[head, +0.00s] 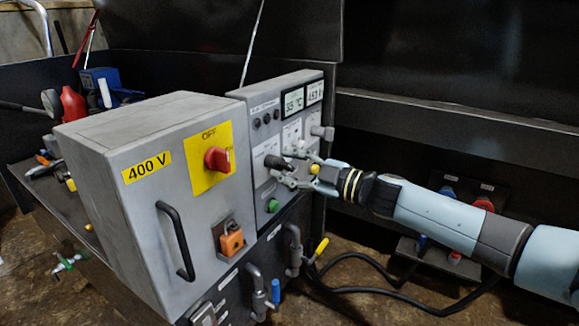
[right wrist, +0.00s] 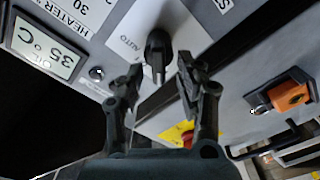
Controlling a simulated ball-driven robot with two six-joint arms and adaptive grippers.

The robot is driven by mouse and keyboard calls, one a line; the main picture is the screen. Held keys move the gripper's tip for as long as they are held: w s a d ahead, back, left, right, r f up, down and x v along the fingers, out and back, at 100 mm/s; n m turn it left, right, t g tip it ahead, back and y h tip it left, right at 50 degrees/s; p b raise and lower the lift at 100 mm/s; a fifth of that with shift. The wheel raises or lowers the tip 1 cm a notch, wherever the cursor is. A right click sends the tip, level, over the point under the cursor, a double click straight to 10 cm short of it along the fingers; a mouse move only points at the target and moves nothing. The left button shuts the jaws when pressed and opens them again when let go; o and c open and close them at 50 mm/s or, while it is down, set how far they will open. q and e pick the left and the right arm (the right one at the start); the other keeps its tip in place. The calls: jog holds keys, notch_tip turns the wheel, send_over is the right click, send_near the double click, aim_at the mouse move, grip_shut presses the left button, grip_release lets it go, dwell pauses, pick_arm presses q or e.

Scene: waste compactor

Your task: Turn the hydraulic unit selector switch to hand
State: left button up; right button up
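The selector switch, a black knob (right wrist: 158,48), sits on a white plate (right wrist: 128,38) in the right wrist view. The word AUTO shows beside it; I cannot read a hand mark. My right gripper (right wrist: 159,72) is open, with one finger on each side of the knob. I cannot tell whether either finger touches it. In the head view my right gripper (head: 282,172) is at the grey control panel (head: 257,100) and hides part of its face. My left gripper is not in view.
A grey 400 V cabinet (head: 135,205) with a red rotary switch (head: 217,159), a black handle (head: 176,241) and an orange padlock (head: 231,238) stands left of the panel. A green button (head: 273,206) is below my gripper. The panel's display (right wrist: 43,47) reads 35 °C.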

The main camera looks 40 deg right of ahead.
jog(key=v, duration=1.2)
dwell(0.3)
